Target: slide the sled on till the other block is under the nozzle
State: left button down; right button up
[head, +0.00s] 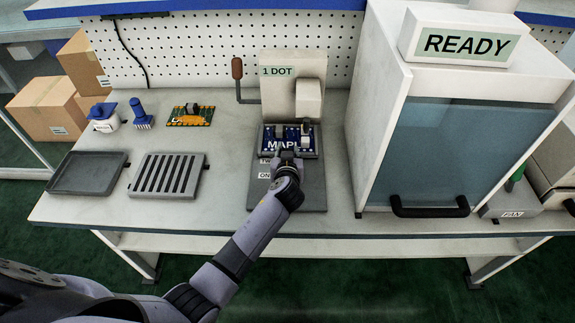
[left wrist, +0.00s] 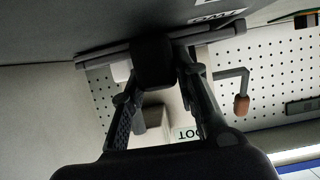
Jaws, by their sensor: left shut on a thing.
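A blue board marked "MAPL" (head: 283,146) sits on the dark sled on the grey base plate (head: 314,192). Two small blocks stand on it, a left block (head: 279,132) and a right block (head: 305,129). The right block is at the lower edge of the nozzle housing (head: 308,98) of the "1 DOT" machine (head: 280,88); the nozzle tip is hidden. My left gripper (head: 286,156) is at the sled's front edge. In the left wrist view my left gripper (left wrist: 160,80) is shut on a dark knob (left wrist: 153,60) on the sled's edge. My right gripper is not seen.
A lever with a brown knob (head: 237,68) is at the machine's left. A glass-fronted cabinet (head: 460,130) with a "READY" sign stands close on the right. A slotted rack (head: 189,192), a grey tray (head: 69,187) and a green board (head: 198,121) lie to the left.

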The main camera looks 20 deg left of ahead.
pick_arm(q)
jog(key=shift+w+r, duration=0.1)
jog(key=shift+r, duration=0.1)
jog(key=c, duration=1.2)
grip_release()
jog(key=shift+w+f, duration=0.1)
jog(key=shift+f, duration=0.05)
jog(key=shift+c, duration=0.2)
jog(key=shift+s+d, duration=0.15)
jog(key=shift+s, duration=0.4)
jog(key=v, duration=1.1)
jog(key=shift+w+r, duration=0.1)
jog(key=shift+r, duration=0.1)
